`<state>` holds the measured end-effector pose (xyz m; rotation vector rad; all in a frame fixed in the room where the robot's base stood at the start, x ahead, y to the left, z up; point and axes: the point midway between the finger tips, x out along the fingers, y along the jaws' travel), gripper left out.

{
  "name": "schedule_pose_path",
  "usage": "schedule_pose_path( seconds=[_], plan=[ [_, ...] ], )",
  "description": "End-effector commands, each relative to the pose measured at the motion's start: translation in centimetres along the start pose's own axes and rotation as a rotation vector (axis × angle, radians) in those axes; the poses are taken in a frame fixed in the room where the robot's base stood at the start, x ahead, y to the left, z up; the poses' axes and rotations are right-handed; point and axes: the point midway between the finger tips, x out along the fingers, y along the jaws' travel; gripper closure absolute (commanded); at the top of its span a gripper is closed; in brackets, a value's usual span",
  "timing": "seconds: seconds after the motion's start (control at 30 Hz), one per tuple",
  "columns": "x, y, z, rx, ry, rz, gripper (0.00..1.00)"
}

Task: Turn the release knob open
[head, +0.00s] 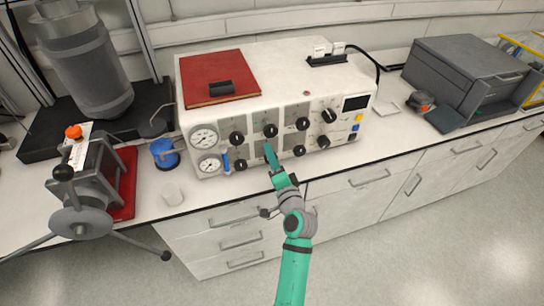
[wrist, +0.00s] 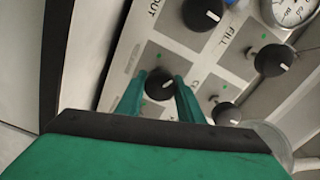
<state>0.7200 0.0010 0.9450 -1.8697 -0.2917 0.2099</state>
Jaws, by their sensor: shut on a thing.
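My gripper (head: 268,150) reaches the front panel of the white control box (head: 340,82). In the wrist view, my gripper (wrist: 160,95) has one green finger on each side of a round black knob (wrist: 159,82) and is shut on it. A small white mark shows on the knob's face, with green dots on the panel around it. The label of this knob cannot be read, so I cannot confirm by label that it is the release knob. In the head view my gripper hides this knob, in the lower row of the panel.
Other black knobs surround it, such as the upper middle one (head: 270,131) and one near the FILL label (wrist: 272,60). Two gauges (head: 204,137) sit at the panel's left.

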Motion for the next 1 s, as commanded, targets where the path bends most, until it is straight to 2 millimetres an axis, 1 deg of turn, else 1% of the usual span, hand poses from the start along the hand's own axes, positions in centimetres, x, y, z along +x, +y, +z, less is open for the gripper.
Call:
schedule_pose_path(
  seconds=[0.03,0.7,1.0],
  plan=[
    [-0.03,0.2,0.31,-0.04,-0.006,0.004,0.88],
    [0.11,0.03,0.55,-0.669,-0.01,0.001,0.89],
    [0.15,-0.05,0.72,-0.881,-0.011,-0.001,0.88]
  ],
)
